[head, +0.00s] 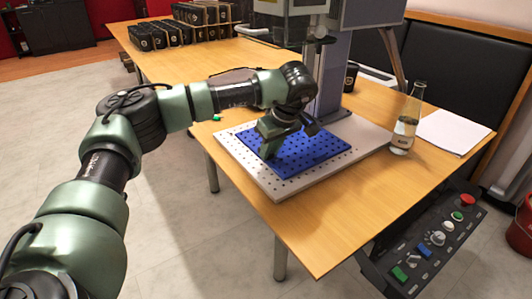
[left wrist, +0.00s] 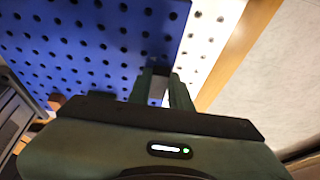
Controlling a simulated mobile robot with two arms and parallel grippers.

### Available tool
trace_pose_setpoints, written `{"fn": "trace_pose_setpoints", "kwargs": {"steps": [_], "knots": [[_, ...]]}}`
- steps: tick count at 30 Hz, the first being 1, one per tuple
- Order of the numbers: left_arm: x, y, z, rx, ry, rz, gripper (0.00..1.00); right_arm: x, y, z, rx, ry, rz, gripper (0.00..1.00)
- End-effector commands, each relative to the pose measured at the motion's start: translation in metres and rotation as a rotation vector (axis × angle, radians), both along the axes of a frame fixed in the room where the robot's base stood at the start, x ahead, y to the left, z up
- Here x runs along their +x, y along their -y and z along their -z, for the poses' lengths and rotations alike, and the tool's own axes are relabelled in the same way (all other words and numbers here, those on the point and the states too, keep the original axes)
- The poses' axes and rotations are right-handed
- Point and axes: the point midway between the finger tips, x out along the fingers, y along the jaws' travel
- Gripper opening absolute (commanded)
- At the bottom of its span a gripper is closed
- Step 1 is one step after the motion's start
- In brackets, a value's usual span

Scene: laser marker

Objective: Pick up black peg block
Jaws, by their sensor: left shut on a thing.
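My left gripper (head: 272,148) is low over the blue pegboard plate (head: 325,146), near its left part. In the left wrist view its two fingers (left wrist: 162,88) point down at the blue plate's edge, beside the white perforated base (left wrist: 208,30). They are closed on a small dark piece (left wrist: 160,71), which fits the black peg block. Most of it is hidden by the fingers, and I cannot tell whether it touches the plate. In the head view the block cannot be made out. My right gripper is not in view.
The laser machine's column (head: 335,75) stands just behind the plate. A glass bottle (head: 405,125) and white paper (head: 453,131) are at the right. A control panel (head: 425,245) hangs at the table's front right. Black boxes (head: 190,28) stand far back. The wooden table's (head: 345,215) front is clear.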

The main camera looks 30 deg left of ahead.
Motion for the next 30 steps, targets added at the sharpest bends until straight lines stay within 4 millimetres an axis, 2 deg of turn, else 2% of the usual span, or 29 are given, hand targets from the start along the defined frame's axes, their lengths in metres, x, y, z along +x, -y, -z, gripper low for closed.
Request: {"fn": "trace_pose_setpoints", "kwargs": {"steps": [7, 11, 17, 23, 30], "knots": [[0.000, 0.000, -0.002, 0.000, 0.001, 0.000, 0.00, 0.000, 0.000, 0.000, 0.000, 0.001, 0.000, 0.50], [0.001, 0.001, -0.011, -0.001, 0.002, 0.001, 0.00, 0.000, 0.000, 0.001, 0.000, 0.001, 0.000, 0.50], [0.001, 0.001, -0.037, -0.001, 0.003, 0.000, 0.00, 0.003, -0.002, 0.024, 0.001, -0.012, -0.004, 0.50], [-0.014, 0.039, -0.035, 0.000, -0.001, 0.008, 0.00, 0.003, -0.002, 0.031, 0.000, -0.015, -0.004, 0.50], [-0.040, 0.103, -0.035, 0.000, -0.001, 0.009, 0.00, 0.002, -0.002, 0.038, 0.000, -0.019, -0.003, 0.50]]}}
